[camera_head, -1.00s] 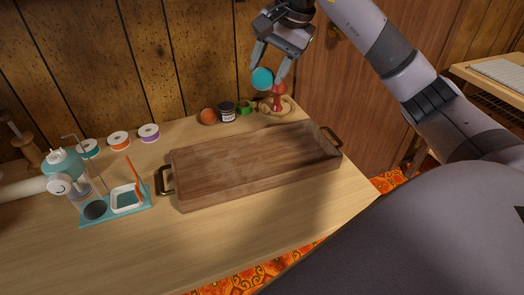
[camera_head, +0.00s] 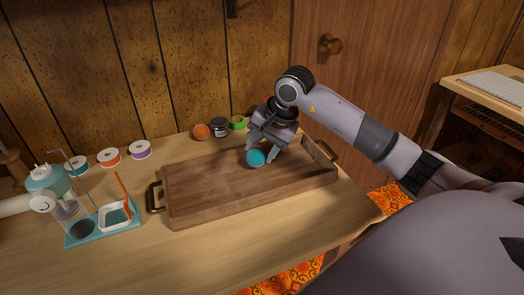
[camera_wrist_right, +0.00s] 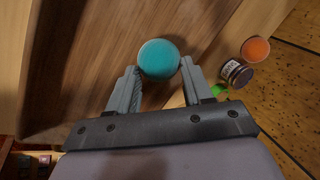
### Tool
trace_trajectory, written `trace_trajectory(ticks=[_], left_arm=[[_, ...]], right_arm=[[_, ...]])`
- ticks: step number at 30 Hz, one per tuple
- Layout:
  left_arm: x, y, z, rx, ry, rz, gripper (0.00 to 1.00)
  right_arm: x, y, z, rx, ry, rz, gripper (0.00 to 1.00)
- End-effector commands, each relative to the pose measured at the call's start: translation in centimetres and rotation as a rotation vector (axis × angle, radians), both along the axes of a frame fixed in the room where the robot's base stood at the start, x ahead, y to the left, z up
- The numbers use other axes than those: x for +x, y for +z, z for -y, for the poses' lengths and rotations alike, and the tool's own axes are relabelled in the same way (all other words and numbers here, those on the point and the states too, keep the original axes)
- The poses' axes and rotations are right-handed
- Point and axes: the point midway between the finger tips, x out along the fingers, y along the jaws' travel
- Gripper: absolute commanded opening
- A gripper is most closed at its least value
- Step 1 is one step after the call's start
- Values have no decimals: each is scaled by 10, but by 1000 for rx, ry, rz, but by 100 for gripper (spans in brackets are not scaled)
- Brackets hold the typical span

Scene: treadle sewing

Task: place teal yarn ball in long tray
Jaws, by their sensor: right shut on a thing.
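The teal yarn ball (camera_head: 256,158) is between the fingertips of my right gripper (camera_head: 264,153), which is shut on it. In the right wrist view the ball (camera_wrist_right: 159,60) sits between both fingers of the gripper (camera_wrist_right: 159,72). The long tray (camera_head: 205,190) is a brown wooden tray with dark handles at its two ends, lying on the table. The ball is over or inside the tray's right half; I cannot tell whether it touches the floor of the tray. My left gripper does not show.
Several thread spools, including a purple one (camera_head: 139,149), are at the back left. A teal stand (camera_head: 103,226) with a white dish is left of the tray.

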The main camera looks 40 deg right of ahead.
Motion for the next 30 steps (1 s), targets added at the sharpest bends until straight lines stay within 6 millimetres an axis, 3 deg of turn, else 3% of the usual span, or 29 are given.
trace_trajectory(ticks=[2,13,14,15,16,25,30], left_arm=[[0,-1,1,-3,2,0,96],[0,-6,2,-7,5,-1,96],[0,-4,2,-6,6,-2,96],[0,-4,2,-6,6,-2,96],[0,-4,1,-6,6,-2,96],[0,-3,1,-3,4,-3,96],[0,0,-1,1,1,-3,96]], right_arm=[[0,-9,0,0,0,-1,22],[0,-14,0,-1,1,1,22],[0,-12,0,-1,1,1,60],[0,-12,0,-1,1,1,73],[0,-12,0,-1,1,1,76],[0,-10,0,0,1,0,76],[-4,5,2,-3,1,4,76]])
